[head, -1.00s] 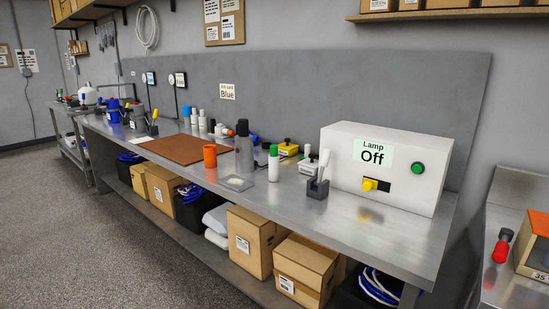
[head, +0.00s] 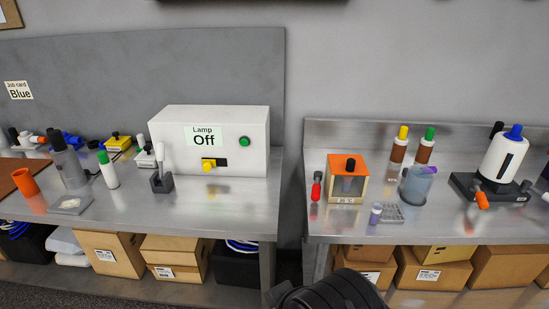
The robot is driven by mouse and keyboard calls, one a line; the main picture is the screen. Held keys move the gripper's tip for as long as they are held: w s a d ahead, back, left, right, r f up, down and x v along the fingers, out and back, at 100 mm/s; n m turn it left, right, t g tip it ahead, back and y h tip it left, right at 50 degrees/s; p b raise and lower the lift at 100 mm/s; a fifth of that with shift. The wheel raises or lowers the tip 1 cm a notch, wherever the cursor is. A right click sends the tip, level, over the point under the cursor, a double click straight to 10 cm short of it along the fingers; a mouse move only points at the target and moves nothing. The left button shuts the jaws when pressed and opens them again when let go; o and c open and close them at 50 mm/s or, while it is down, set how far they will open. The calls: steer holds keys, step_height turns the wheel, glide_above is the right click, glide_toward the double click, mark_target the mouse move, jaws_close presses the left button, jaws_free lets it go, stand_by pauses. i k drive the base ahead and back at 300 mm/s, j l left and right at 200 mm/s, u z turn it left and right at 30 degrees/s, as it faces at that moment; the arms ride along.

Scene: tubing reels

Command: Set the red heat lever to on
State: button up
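A small red lever (head: 316,187) on a dark base stands on the right bench, just left of an orange-topped box (head: 346,196). The lever's exact setting is too small to tell. A dark rounded part of my own arm shows at the bottom edge, well below the bench top. My gripper's fingers are not in view.
The right bench (head: 340,234) also holds a clear beaker (head: 417,185), a small vial rack (head: 388,212), two capped bottles and a white jug-like device (head: 503,160). A gap separates it from the left bench, which bears a white lamp box (head: 240,130) reading Off.

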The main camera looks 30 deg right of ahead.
mark_target(318, 175)
steer(key=z, duration=1.2)
